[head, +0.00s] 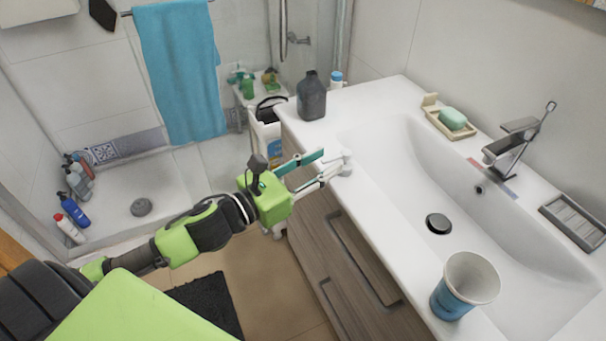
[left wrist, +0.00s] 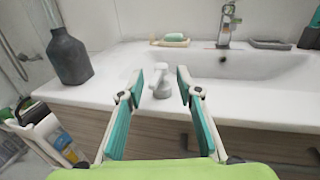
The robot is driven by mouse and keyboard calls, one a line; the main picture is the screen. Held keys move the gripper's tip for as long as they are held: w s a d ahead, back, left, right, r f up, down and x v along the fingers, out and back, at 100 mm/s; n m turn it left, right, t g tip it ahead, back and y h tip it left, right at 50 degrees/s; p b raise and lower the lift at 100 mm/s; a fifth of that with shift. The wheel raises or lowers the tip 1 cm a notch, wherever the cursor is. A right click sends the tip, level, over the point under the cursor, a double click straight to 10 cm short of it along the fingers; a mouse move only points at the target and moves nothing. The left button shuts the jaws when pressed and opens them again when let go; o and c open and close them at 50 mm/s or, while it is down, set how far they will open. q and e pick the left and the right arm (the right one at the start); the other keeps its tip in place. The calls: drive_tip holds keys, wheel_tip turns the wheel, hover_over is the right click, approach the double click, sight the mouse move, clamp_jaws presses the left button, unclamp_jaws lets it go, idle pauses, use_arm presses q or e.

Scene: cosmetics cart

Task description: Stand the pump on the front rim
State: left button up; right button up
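A small white pump (head: 346,163) stands on the front rim of the white washbasin (head: 385,190), near its left end. In the left wrist view the pump (left wrist: 161,84) looks upright, with its head on top. My left gripper (head: 323,168) reaches it from the front left. In the left wrist view the gripper's two teal fingers (left wrist: 168,85) are spread apart. The pump shows in the gap between the fingertips, with room on both sides, and I see no finger closed on it. My right gripper is in neither view.
A dark grey bottle (head: 311,97) stands on the basin's left end. A blue and white cup (head: 465,285) stands on the rim at the near right. A soap dish (head: 440,112) and the faucet (head: 515,140) are at the back. A cart (head: 268,135) is left of the basin.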

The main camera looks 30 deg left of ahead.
use_arm(q)
drive_tip(key=shift+v, duration=2.5)
drive_tip(key=a+f+n+g+y, duration=0.1)
drive_tip(key=a+f+n+y, duration=0.1)
drive_tip(key=a+f+n, duration=0.5)
drive_tip(key=a+f+n+g+y, duration=0.1)
drive_tip(key=a+f+n+y, duration=0.2)
drive_tip(key=f, duration=0.9)
drive_tip(key=a+f+n+g+y, duration=0.1)
drive_tip(key=a+f+n+y, duration=0.1)
drive_tip(key=a+f+n, duration=0.5)
drive_tip(key=s+d+f+n+g+y, duration=0.1)
drive_tip(key=s+f+n+g, duration=0.4)
drive_tip(key=f, duration=1.2)
drive_tip(key=s+d+f+n+g, duration=0.25)
drive_tip(key=s+f+n, duration=0.25)
drive_tip(key=s+f, duration=0.45)
drive_tip(key=s+d+f+n+g, duration=0.1)
drive_tip(key=s+d+f+n, duration=0.35)
drive_tip(key=s+f, duration=0.45)
drive_tip(key=s+d+f+n+g, duration=0.2)
drive_tip(key=s+d+n, duration=0.1)
drive_tip(key=s, duration=0.5)
drive_tip(key=s+d+f+n+g, duration=0.2)
drive_tip(key=s+d+f+n, duration=0.1)
drive_tip(key=s, duration=0.5)
drive_tip(key=shift+d+f+n, duration=0.2)
drive_tip(key=shift+d+n, duration=0.35)
drive_tip(key=shift+d, duration=0.35)
